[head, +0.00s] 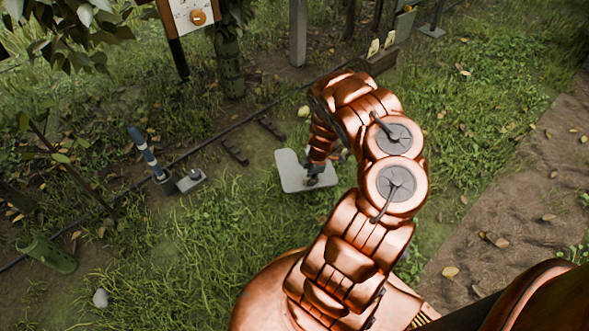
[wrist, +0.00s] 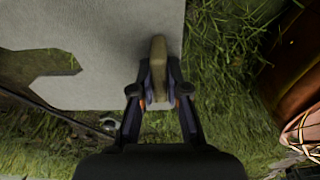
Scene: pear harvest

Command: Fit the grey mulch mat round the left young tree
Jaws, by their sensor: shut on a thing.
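The grey mulch mat (head: 290,172) is a pale flat sheet near the middle of the head view. In the wrist view the mat (wrist: 110,75) fills the upper left, with a notch cut into its left side. My gripper (wrist: 159,92) is shut on a tan upright grip (wrist: 158,60) on the mat. In the head view my gripper (head: 313,176) is over the mat's right part, partly hidden by my arm. I cannot tell whether the mat touches the ground. A thin leaning young tree (head: 78,177) stands at the left, well apart from the mat.
A green tube (head: 47,253) lies at lower left, near a pale stone (head: 100,298). A blue-handled tool (head: 150,155) and a small grey block (head: 191,180) stand between tree and mat. A dark hose (head: 215,130) crosses the grass. A signboard (head: 190,15) stands behind.

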